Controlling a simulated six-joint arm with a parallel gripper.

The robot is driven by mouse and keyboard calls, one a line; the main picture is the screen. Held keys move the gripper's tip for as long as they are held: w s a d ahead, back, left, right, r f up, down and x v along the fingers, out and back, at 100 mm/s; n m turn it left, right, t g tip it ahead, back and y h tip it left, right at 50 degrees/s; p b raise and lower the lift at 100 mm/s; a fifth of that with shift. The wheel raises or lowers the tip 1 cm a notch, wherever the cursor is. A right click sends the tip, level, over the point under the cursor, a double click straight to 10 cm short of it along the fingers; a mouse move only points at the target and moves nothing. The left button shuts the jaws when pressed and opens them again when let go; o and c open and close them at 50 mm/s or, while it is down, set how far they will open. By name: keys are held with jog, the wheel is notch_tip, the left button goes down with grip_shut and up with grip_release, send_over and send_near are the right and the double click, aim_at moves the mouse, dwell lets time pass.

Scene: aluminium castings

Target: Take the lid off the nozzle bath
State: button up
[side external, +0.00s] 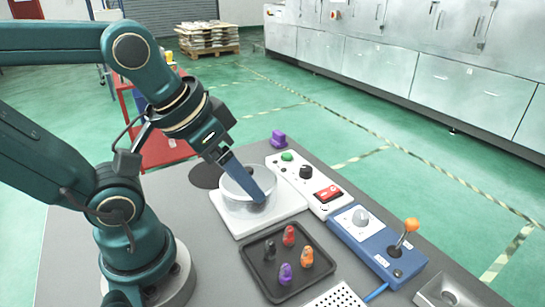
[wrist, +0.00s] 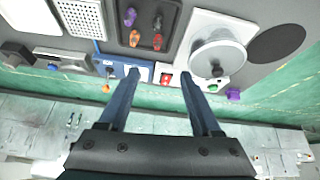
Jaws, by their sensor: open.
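The nozzle bath (side external: 262,208) is a round pale vessel on a white base; it also shows at the upper right of the wrist view (wrist: 196,62). A round see-through lid (wrist: 222,50) with a dark knob (wrist: 216,70) appears to cover it. My gripper (side external: 262,198) slants down in front of the bath in the side view and hides part of the lid. In the wrist view my gripper (wrist: 160,75) has its two blue fingers wide apart with nothing between them. The knob lies to the right of the right finger, outside the gap.
A dark flat disc (side external: 206,175) lies beside the bath. A black tray (side external: 262,283) holds several coloured nozzles. A white control panel (side external: 318,198) with a red display, a blue box (side external: 368,243) with an orange-topped joystick (side external: 405,233) and a purple block (side external: 278,138) stand nearby.

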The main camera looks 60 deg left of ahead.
jog(key=w+a+n+g+y, duration=0.1)
jog(key=w+a+n+g, duration=0.1)
jog(key=w+a+n, duration=0.4)
jog(key=n+g, duration=0.2)
send_over(248, 169)
jog(key=f, duration=0.2)
jog(key=shift+s+d+f, duration=0.25)
jog(key=shift+d+f, duration=0.05)
jog(key=shift+d, duration=0.05)
jog(key=shift+s+a+f, duration=0.1)
jog(key=shift+a+f, duration=0.05)
jog(key=shift+f, duration=0.15)
jog(key=shift+w+a+f, duration=0.1)
jog(key=shift+w+f, duration=0.05)
jog(key=shift+f, duration=1.05)
jog(key=shift+w+a+f, duration=0.1)
jog(key=shift+f, duration=1.05)
jog(key=shift+c, duration=0.3)
grip_shut()
